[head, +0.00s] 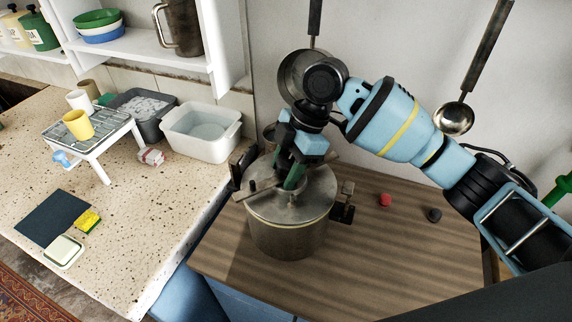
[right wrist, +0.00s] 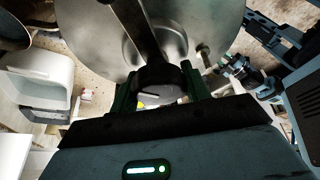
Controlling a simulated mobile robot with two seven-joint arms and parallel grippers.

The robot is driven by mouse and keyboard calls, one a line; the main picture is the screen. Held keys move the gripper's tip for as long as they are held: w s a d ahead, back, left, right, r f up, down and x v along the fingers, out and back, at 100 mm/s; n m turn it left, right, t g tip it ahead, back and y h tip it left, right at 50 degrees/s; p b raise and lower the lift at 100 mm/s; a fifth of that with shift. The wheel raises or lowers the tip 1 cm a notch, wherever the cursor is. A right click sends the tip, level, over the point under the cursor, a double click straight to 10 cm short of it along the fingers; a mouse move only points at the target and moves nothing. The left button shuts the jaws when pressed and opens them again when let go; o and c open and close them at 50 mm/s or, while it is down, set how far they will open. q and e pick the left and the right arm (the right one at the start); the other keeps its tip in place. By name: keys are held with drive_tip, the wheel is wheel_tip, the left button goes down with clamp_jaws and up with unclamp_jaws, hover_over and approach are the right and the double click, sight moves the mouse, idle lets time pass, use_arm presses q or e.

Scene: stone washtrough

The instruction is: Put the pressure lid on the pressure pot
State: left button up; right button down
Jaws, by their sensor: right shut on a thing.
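The steel pressure pot (head: 287,241) stands on the brown wooden worktop, with dark side handles. The round metal pressure lid (head: 262,207) lies level over the pot's mouth; whether a thin gap remains at the rim cannot be told. My right gripper (head: 292,180) comes from above and is shut on the lid's central grip. In the right wrist view the dark grip (right wrist: 158,80) sits between the green fingers, with the lid (right wrist: 90,35) spread behind it. Blue and black parts, probably my left arm, show small at the right there; its jaws cannot be made out.
A white tub (head: 203,132) and a white rack (head: 88,128) with cups stand on the speckled counter at left. A red ball (head: 385,199) and a dark ball (head: 435,215) lie right of the pot. Ladles hang on the wall. The front right worktop is clear.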

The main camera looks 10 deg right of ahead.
drive_tip(key=shift+r, duration=0.1)
drive_tip(key=c, duration=0.6)
unclamp_jaws()
drive_tip(key=o, duration=0.5)
drive_tip(key=shift+c, duration=0.2)
use_arm(q)
drive_tip(key=shift+w+r, duration=0.1)
use_arm(e)
drive_tip(key=shift+r+p, duration=1.3)
drive_tip(key=shift+r, duration=2.15)
use_arm(q)
drive_tip(key=shift+t, duration=0.7)
drive_tip(key=w+r, duration=0.3)
drive_tip(key=r, duration=0.1)
drive_tip(key=shift+w+r, duration=0.35)
